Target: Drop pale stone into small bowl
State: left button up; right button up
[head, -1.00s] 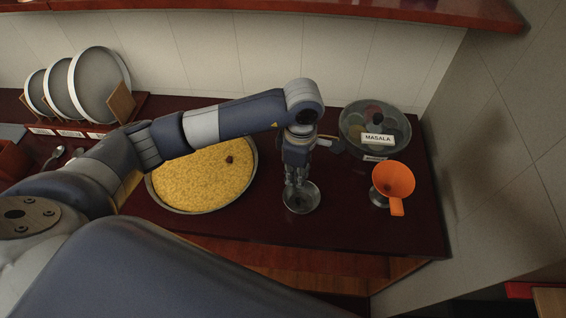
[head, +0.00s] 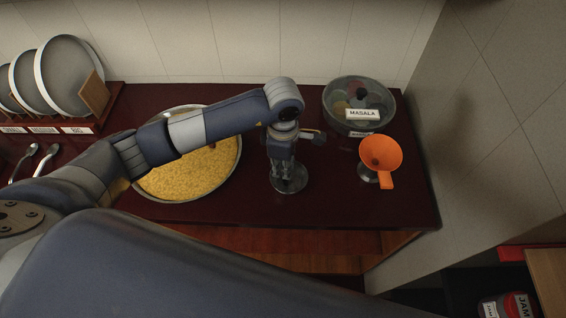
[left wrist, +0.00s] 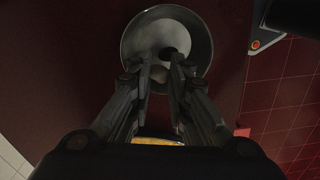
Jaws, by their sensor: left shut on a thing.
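A small metal bowl (head: 297,186) stands on the dark red counter, right of the large pan of yellow food. My left gripper (head: 283,175) points down over this bowl, its fingertips overlapping the bowl's opening in the head view. In the left wrist view, the small bowl (left wrist: 194,24) lies beyond the fingertips. The left gripper (left wrist: 162,68) is shut on the pale stone (left wrist: 159,73), which shows only as a small pale patch between the fingers. A dark round spot shows inside the bowl; I cannot tell whether it is a shadow or an object. My right gripper is not in view.
The large pan (head: 190,172) is left of the gripper, partly under my arm. An orange funnel (head: 380,153) and a lidded glass bowl labelled MASALA (head: 360,98) stand on the right. Plates (head: 70,75) stand in a rack at left. The counter's front edge is close to the small bowl.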

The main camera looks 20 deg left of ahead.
pick_arm(q)
jog(key=o, duration=0.8)
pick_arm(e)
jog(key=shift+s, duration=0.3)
pick_arm(q)
jog(key=shift+r, duration=0.15)
notch_tip(320, 180, up, 12)
jog(key=shift+f, duration=0.1)
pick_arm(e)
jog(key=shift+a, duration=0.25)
pick_arm(q)
jog(key=shift+f, duration=0.1)
